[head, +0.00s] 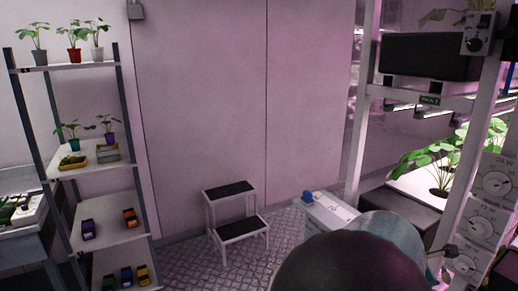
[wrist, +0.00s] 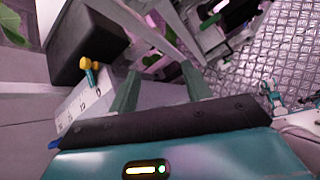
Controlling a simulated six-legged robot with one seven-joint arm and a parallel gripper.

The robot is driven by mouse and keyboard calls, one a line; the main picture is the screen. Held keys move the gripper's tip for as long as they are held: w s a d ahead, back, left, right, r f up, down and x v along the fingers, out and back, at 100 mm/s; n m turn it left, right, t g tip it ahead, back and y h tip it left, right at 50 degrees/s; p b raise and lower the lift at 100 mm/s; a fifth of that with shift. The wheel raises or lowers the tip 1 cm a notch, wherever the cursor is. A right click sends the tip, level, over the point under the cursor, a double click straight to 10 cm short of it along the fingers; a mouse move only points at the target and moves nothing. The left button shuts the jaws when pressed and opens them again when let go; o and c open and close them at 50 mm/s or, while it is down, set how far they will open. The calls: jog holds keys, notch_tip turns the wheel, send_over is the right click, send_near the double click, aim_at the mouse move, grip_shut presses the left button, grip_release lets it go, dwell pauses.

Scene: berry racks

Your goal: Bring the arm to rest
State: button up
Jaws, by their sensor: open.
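My gripper (wrist: 160,88) shows in the wrist view as two greenish fingers set apart, open, with nothing between them. The dark bar and teal housing of my wrist fill the bottom of that view. In the head view my arm's dark rounded link and a pale teal link rise at the bottom right. I cannot make out the gripper's fingers in the head view.
A step stool (head: 235,222) stands on the metal floor before a bare wall. A grow rack (head: 359,120) and a white box (head: 328,212) with a blue knob are close on the right.

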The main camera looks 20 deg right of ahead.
jog(key=w+a+f+m+t+y, duration=0.1)
jog(key=w+a+f+m+y, duration=0.25)
jog(key=a, duration=0.55)
jog(key=w+a+f+m+t+y, duration=0.1)
jog(key=w+a+f+m+y, duration=0.2)
jog(key=a, duration=0.6)
jog(key=s+a+r+m+y, duration=0.1)
jog(key=s+a+r+m, duration=0.1)
jog(key=a, duration=0.5)
jog(key=s+a+r+m+t, duration=0.1)
jog(key=s+a+r+m, duration=0.2)
jog(key=a+r, duration=0.4)
jog(key=s+a+r+m+t+y, duration=0.1)
jog(key=s+a+r+m, duration=0.2)
jog(key=a, duration=0.6)
jog(key=shift+s+a+r+y, duration=0.25)
jog(key=shift+s+r+y, duration=0.1)
jog(key=shift+r, duration=0.3)
jog(key=shift+c, duration=1.4)
jog(key=shift+d, duration=0.15)
